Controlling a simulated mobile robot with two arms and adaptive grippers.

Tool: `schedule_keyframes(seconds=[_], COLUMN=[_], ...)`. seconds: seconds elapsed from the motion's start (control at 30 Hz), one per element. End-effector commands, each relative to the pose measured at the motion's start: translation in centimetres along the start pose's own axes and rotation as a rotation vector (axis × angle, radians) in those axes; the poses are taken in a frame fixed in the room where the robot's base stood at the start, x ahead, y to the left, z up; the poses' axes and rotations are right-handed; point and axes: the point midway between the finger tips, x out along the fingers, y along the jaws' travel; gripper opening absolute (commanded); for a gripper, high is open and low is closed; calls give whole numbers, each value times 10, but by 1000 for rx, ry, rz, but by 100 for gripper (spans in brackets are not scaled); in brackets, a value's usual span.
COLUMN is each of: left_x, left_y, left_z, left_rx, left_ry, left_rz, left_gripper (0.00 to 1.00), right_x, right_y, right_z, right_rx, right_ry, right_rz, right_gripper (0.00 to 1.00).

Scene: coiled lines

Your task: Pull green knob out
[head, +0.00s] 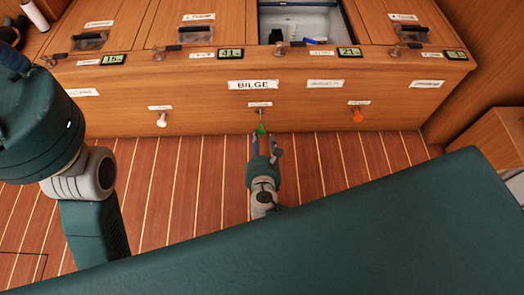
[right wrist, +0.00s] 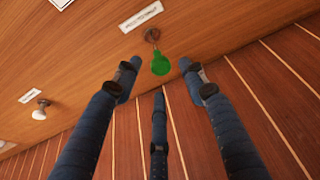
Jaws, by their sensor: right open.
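The green knob (head: 261,130) is on the front of the wooden cabinet, below the BILGE label, in the middle of the head view. My right gripper (head: 264,140) is right in front of it. In the right wrist view the green knob (right wrist: 160,64) hangs from a small metal mount, beyond the fingertips. The fingers of my right gripper (right wrist: 160,82) are spread on both sides and below it, with nothing gripped. I cannot tell from the head view whether a finger touches the knob. My left gripper is not seen; a large arm link of mine is at left.
A white knob (head: 162,119) is to the left on the cabinet front (head: 210,85) and an orange knob (head: 357,115) to the right. The white knob (right wrist: 40,114) also shows in the wrist view. An open compartment (head: 298,18) is on top. The striped floor (head: 190,180) is clear.

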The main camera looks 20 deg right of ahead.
Motion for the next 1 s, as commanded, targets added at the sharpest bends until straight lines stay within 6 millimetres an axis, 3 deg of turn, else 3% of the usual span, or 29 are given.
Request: schedule_keyframes(seconds=[0.2, 0.4, 1.0], left_x=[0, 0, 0], left_y=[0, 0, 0], left_z=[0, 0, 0], left_rx=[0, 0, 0], left_ry=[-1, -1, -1], left_rz=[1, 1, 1], left_gripper=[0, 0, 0], right_x=[-46, -67, -70], right_y=[0, 0, 0], right_z=[0, 0, 1], right_rx=[0, 0, 0], right_ry=[1, -1, -2], right_rz=[0, -1, 0], right_gripper=[42, 42, 42])
